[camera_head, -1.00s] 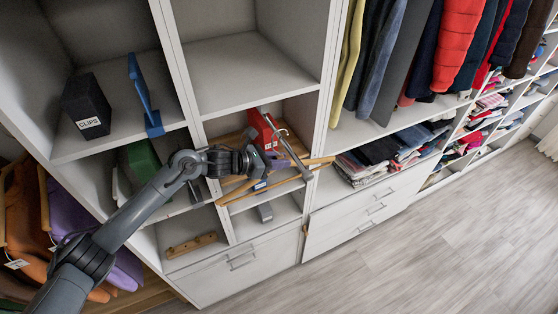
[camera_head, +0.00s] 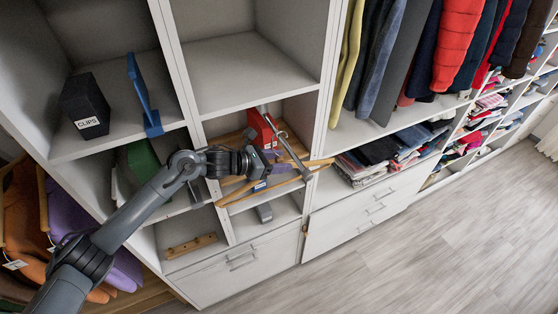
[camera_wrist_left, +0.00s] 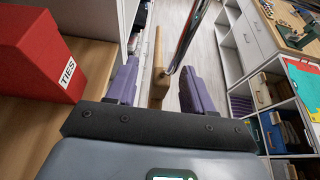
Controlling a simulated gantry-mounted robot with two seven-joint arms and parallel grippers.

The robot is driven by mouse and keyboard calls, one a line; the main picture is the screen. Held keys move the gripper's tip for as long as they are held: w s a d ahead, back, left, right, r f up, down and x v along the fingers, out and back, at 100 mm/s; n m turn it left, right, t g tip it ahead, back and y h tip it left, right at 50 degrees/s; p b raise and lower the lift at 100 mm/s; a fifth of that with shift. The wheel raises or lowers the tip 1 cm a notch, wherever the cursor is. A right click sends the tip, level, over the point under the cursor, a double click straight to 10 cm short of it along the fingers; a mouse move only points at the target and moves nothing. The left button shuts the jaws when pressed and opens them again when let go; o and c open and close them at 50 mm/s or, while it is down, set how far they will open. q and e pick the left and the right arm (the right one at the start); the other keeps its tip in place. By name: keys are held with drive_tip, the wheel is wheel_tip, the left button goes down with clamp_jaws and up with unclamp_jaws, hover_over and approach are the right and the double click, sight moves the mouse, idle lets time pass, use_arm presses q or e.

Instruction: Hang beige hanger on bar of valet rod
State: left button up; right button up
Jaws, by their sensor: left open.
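The beige wooden hanger (camera_head: 322,162) is at the middle cubby's front; one arm end sticks out to the right past the divider. The metal valet rod (camera_head: 295,155) extends out of that cubby, sloping down to the right in the picture. The hanger's hook is too small to tell whether it rests on the bar. My left gripper (camera_head: 265,167) is beside the rod and hanger. In the left wrist view its jaws (camera_wrist_left: 160,88) are apart, with the wooden hanger (camera_wrist_left: 157,62) seen end-on between and beyond them. The rod (camera_wrist_left: 188,36) shows just right of it. My right gripper is not in view.
A red box (camera_head: 261,128) marked TIES (camera_wrist_left: 40,50) stands in the same cubby. A black CLIPS box (camera_head: 85,105) and a blue item (camera_head: 144,98) are in the cubby up left. Hanging clothes (camera_head: 400,50) fill the right bay. The floor (camera_head: 450,250) is clear.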

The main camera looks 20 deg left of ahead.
use_arm(q)
drive_tip(key=b+v, duration=0.3)
drive_tip(key=v, duration=0.6)
drive_tip(key=shift+s+a, duration=0.1)
drive_tip(key=shift+a, duration=0.1)
drive_tip(key=shift+s+a+r+b, duration=0.25)
drive_tip(key=shift+s+b, duration=0.15)
drive_tip(key=s+d+f+n+t+y+p, duration=0.3)
drive_tip(key=s+d+f+n, duration=0.6)
drive_tip(key=n, duration=0.9)
drive_tip(key=s+a+f+n+g+y+p, duration=0.1)
drive_tip(key=s+f+n+g+y, duration=0.1)
drive_tip(key=s+n, duration=0.6)
drive_tip(key=s+a+f+n+g+y+p, duration=0.2)
drive_tip(key=s+n+g, duration=0.2)
drive_tip(key=s+n, duration=0.4)
drive_tip(key=s+a+f+n+g+y+p, duration=0.1)
drive_tip(key=s+f+n+g+y, duration=0.1)
drive_tip(key=s+n, duration=0.6)
drive_tip(key=shift+s+a+f+n+g+p, duration=0.15)
drive_tip(key=shift+s+f+n+g+p, duration=0.2)
drive_tip(key=shift+g, duration=0.25)
drive_tip(key=shift+w, duration=0.1)
